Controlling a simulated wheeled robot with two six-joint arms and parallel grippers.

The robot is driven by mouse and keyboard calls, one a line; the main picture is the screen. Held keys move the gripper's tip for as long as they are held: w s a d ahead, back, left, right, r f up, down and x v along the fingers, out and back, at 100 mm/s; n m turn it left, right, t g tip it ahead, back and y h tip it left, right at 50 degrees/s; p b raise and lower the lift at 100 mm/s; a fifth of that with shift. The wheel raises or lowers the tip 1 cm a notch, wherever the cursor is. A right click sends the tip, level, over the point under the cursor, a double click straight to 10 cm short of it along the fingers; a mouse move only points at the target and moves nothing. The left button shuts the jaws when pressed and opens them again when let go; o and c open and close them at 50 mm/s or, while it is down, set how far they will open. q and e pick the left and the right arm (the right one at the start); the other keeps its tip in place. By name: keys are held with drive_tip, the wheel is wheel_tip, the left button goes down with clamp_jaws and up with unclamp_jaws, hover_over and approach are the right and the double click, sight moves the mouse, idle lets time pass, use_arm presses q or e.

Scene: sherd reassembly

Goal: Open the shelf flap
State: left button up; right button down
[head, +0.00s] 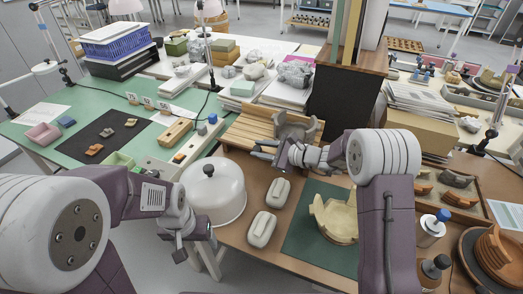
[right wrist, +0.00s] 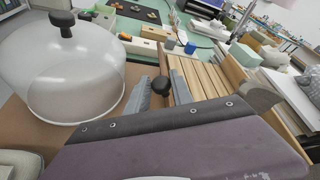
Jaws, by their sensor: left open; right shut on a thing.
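The slatted wooden shelf (head: 250,128) stands on the brown table behind the clear dome. Its slats (right wrist: 204,82) show close up in the right wrist view. Which of its boards is the flap is hard to tell. My right gripper (head: 257,149) is at the shelf's near left side. In the right wrist view its fingers (right wrist: 161,88) are on either side of a small black knob (right wrist: 160,85) and shut on it. The knob's mounting is hidden. My left gripper (head: 195,247) is open and empty, pointing down in front of the dome.
The clear dome (head: 214,190) with a black knob stands close to the left of my right gripper. Two pale oblong blocks (head: 262,229) and a green mat (head: 310,248) with a partly built bowl (head: 338,219) lie in front. A dark panel (head: 345,105) stands behind right.

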drive_tip(key=shift+s+f, duration=0.15)
drive_tip(key=shift+f, duration=0.1)
